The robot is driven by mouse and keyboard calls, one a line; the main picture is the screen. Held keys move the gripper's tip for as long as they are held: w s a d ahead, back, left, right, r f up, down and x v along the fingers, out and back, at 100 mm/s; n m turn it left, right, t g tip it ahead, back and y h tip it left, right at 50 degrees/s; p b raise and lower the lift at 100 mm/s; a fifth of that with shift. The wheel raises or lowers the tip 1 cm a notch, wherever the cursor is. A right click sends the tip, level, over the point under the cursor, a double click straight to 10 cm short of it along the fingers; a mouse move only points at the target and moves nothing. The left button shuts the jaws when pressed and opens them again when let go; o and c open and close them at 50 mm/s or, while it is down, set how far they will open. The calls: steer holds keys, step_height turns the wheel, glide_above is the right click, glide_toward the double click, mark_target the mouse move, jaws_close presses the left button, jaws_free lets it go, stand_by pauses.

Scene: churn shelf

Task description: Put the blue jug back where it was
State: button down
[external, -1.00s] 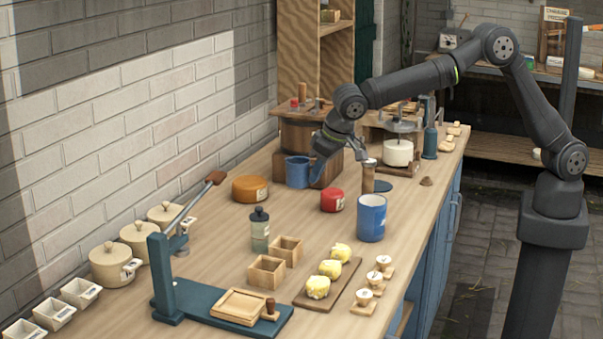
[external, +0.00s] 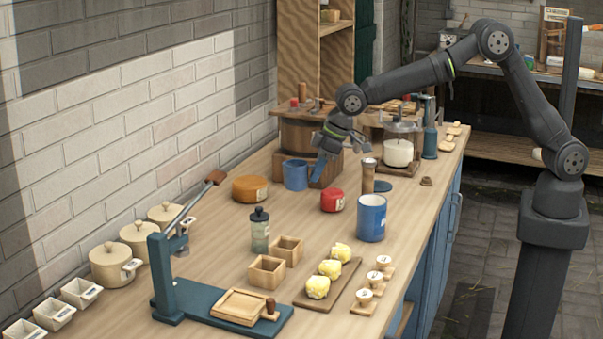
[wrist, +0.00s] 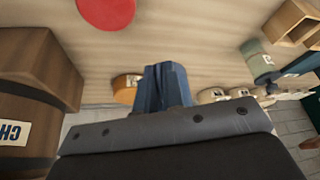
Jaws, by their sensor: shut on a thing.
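The blue jug (external: 295,175) is upright at the far part of the counter, in front of the wooden tub; I cannot tell whether its base touches the counter. My gripper (external: 319,178) points down close against the jug's right side. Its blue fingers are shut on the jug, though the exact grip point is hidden. In the wrist view the fingers (wrist: 166,88) are close together, and I cannot tell the jug apart from them there.
An orange cheese wheel (external: 250,189) is left of the jug, and a red one (external: 332,200) is nearer the camera. The wooden tub (external: 298,136) stands close behind. A wooden-handled tool (external: 368,176) and a larger blue crock (external: 371,218) are to the right.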

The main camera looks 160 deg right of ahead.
steer(key=w+f, duration=0.1)
steer(key=w, duration=0.1)
steer(key=w+f, duration=0.1)
steer(key=w, duration=0.1)
steer(key=w+f, duration=0.2)
steer(key=shift+w, duration=0.3)
steer(key=shift+f, duration=1.9)
steer(key=shift+f, duration=0.15)
steer(key=c, duration=1.5)
jaws_free()
steer(key=shift+c, duration=0.2)
steer(key=v, duration=1.2)
